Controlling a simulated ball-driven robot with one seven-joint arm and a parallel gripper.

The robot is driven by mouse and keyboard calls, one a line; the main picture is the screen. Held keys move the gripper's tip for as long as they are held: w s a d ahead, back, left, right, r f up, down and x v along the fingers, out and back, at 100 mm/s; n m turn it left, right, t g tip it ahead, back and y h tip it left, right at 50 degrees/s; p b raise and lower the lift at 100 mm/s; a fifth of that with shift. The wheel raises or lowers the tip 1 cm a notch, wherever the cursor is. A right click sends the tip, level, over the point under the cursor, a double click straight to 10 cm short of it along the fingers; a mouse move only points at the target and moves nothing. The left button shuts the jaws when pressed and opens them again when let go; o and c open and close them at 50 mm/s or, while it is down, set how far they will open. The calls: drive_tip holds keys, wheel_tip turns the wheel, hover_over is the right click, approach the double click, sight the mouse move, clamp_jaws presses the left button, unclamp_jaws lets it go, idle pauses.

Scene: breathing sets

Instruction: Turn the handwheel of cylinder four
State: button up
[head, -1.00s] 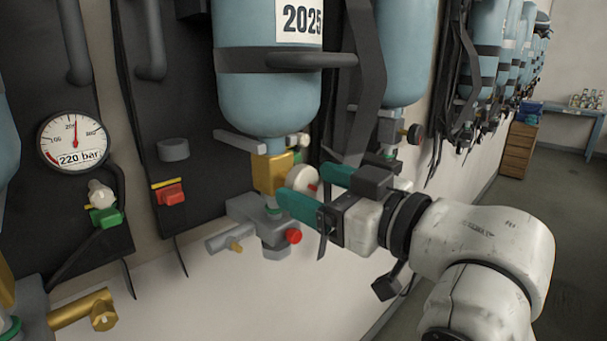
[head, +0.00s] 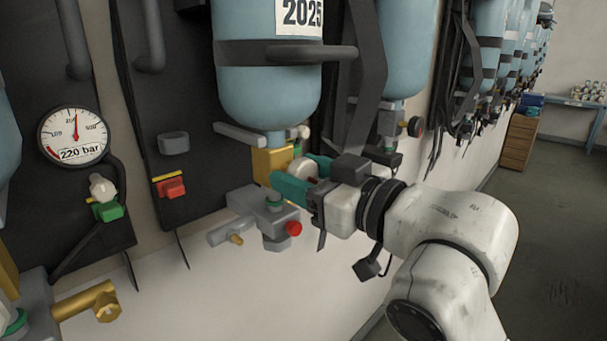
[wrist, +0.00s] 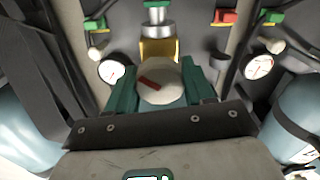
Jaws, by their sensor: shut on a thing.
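A light blue cylinder (head: 267,92) marked 2025 hangs upside down, its gold valve (head: 270,162) below it. A round off-white handwheel (head: 301,171) sits on the right side of the valve. My gripper (head: 303,177) has its green fingers around the handwheel. In the wrist view the handwheel (wrist: 161,84) with its slanted red mark lies between the two fingers, in front of the gold valve (wrist: 158,50). The fingers are shut on it. No number four is legible, so I cannot tell which cylinder this is from a label.
A grey regulator (head: 262,215) with a red knob (head: 293,228) hangs just below the fingers. A gauge (head: 75,136) reading 220 bar is at left. Another cylinder (head: 402,50) hangs behind my gripper. Floor is free at right.

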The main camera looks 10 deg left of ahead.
drive_tip(key=shift+c, duration=1.2)
drive_tip(key=shift+f+n+b, duration=0.1)
drive_tip(key=shift+n+b, duration=0.3)
drive_tip(key=shift+b, duration=0.2)
drive_tip(key=shift+n, duration=0.4)
drive_tip(key=shift+r, duration=0.2)
drive_tip(key=o, duration=1)
drive_tip(key=b+v, duration=0.2)
drive_tip(key=v, duration=0.8)
drive_tip(key=shift+s+d, duration=0.25)
drive_tip(key=shift+d, duration=0.05)
